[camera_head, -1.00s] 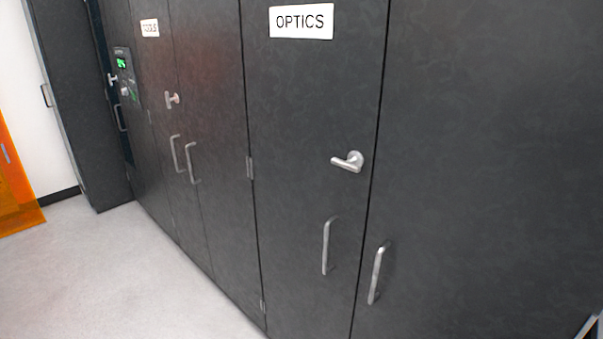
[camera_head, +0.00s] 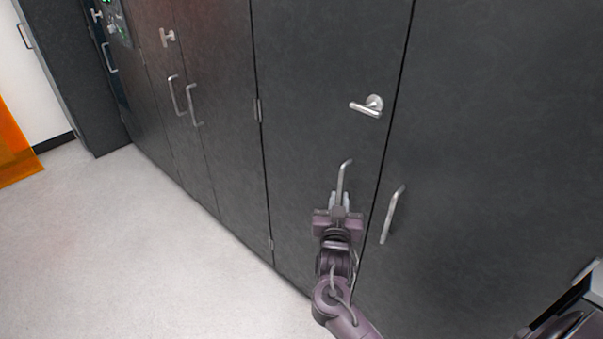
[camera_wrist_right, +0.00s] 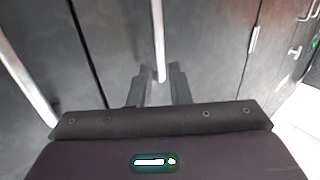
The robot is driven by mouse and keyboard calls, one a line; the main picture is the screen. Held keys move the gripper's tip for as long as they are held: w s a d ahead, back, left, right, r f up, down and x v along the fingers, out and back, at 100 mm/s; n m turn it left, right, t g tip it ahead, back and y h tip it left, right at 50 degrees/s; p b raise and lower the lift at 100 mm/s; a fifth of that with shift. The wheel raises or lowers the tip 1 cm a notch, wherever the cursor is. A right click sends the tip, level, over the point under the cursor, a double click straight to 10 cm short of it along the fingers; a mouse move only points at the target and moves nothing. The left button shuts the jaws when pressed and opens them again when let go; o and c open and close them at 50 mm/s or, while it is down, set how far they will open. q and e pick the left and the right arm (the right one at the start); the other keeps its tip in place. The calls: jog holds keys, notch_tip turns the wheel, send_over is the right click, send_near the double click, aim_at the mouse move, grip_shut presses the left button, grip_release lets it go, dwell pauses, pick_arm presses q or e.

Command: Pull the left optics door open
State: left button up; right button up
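The left optics door (camera_head: 310,90) is a dark panel standing flush with the right optics door (camera_head: 490,130); it looks closed. It carries a silver vertical bar handle (camera_head: 344,175) and, above it, a silver lever (camera_head: 368,106) lying roughly level. My right gripper (camera_head: 339,199) is at the lower part of this bar handle. In the right wrist view the handle (camera_wrist_right: 158,40) runs between the two open fingers (camera_wrist_right: 159,76), with a visible gap on each side. The handle's lower end is hidden by the gripper in the head view. My left gripper is not in view.
The right optics door has its own bar handle (camera_head: 392,214) close to the right of my gripper. Further left are cabinet doors with two bar handles (camera_head: 186,102) and a T-shaped knob (camera_head: 167,37).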

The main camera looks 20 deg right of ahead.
aim_at(341, 180)
jog(key=x, duration=0.4)
jog(key=r+p+x, duration=0.1)
jog(key=x, duration=0.1)
jog(key=shift+w+d+r, duration=0.1)
jog(key=shift+w+d, duration=0.1)
jog(key=shift+d, duration=0.1)
jog(key=shift+w+d, duration=0.3)
jog(key=shift+w, duration=0.2)
grip_shut()
